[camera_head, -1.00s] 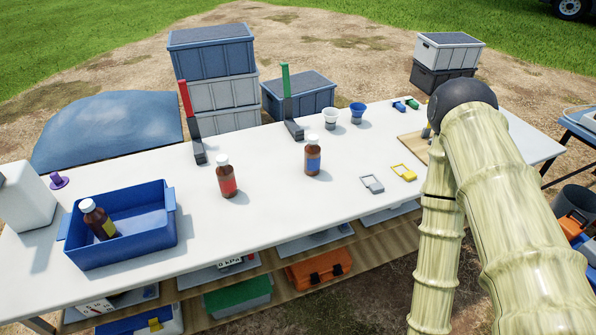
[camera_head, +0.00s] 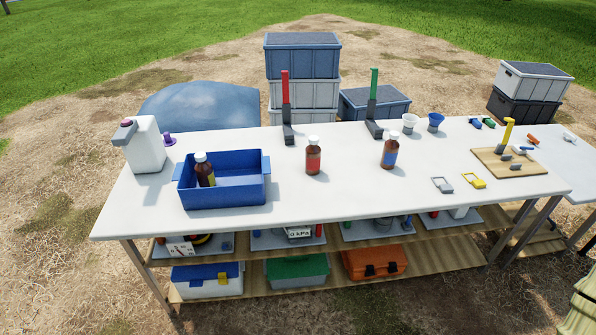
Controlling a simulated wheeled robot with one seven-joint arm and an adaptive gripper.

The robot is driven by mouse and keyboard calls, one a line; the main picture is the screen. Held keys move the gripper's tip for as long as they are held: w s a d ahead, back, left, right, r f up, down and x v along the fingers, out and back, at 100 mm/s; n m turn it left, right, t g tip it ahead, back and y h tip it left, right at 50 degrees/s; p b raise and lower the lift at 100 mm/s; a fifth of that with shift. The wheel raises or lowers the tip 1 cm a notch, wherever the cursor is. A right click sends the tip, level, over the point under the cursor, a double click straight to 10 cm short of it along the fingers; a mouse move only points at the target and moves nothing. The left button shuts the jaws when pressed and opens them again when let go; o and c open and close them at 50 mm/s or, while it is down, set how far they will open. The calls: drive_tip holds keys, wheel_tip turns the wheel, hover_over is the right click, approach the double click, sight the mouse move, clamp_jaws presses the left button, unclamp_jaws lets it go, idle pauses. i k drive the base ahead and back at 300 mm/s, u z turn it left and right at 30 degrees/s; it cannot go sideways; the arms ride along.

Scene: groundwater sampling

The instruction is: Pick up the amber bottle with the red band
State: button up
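The amber bottle with the red band (camera_head: 313,158) stands upright on the white table (camera_head: 330,200), near the middle, with a white cap. A second amber bottle with a blue band (camera_head: 390,152) stands upright to its right. A third amber bottle with a yellow band (camera_head: 204,171) leans inside the blue tray (camera_head: 222,196) to the left. My gripper is not in view.
A red-topped stand (camera_head: 286,105) and a green-topped stand (camera_head: 373,100) rise behind the bottles. A white jug (camera_head: 146,147) stands at the left. Two small cups, clips and a wooden board (camera_head: 508,163) lie to the right. The table front before the red-banded bottle is clear.

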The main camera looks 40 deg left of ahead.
sight(313, 151)
drive_tip(key=k, duration=0.15)
drive_tip(key=u, duration=0.9)
